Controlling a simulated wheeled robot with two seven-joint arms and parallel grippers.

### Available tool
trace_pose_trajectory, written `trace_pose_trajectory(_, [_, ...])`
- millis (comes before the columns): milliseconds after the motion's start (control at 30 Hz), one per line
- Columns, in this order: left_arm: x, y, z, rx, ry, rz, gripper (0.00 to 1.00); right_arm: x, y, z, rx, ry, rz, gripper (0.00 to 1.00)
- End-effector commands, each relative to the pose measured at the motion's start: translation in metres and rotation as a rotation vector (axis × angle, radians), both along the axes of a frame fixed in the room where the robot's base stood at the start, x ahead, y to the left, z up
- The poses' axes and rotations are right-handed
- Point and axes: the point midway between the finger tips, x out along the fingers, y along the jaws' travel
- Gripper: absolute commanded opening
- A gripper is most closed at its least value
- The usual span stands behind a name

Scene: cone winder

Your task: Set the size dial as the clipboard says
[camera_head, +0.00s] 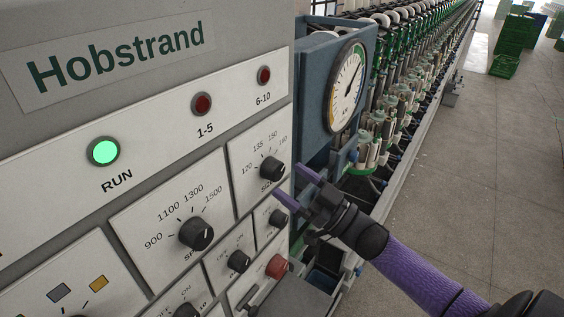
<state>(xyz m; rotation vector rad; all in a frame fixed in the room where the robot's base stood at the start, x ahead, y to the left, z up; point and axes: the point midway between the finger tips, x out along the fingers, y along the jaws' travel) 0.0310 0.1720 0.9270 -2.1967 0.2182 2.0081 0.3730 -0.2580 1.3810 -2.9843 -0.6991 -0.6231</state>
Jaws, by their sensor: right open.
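The size dial (272,169) is a black knob on the grey-white control panel, under a ring of small numbers that includes 135 and 150. Its label below is partly covered. I cannot tell for sure which number its mark points at. My right gripper (292,185) has purple fingers and is open and empty. Its fingertips are just right of and below the size dial, and the knob is not between them. No clipboard is visible. My left gripper is out of view.
The speed dial (196,234) is to the lower left. Smaller knobs (239,262) and a red button (278,266) sit below. A green RUN lamp (103,152) is lit. A round gauge (345,86) stands behind the panel's edge. Open floor (450,190) lies right.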

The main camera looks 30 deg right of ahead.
Motion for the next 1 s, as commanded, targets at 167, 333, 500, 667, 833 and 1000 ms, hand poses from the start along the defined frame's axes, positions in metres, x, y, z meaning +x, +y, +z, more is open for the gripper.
trace_pose_trajectory(167, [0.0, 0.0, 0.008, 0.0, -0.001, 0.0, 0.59, 0.02, 0.01, 0.011, 0.001, -0.001, -0.002, 0.94])
trace_pose_trajectory(333, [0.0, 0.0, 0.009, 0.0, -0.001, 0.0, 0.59, 0.024, 0.012, 0.011, 0.0, 0.002, -0.001, 0.94])
trace_pose_trajectory(500, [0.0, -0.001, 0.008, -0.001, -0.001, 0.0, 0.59, 0.024, 0.012, 0.01, 0.0, 0.002, -0.002, 0.92])
trace_pose_trajectory(667, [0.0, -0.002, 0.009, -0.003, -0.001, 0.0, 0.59, 0.024, 0.012, 0.01, -0.001, 0.003, -0.002, 0.58])
trace_pose_trajectory(833, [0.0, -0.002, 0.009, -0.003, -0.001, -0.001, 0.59, 0.024, 0.012, 0.01, -0.001, 0.003, -0.002, 0.22])
trace_pose_trajectory(1000, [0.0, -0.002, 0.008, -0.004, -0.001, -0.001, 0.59, 0.024, 0.012, 0.01, -0.002, 0.002, -0.002, 0.0])
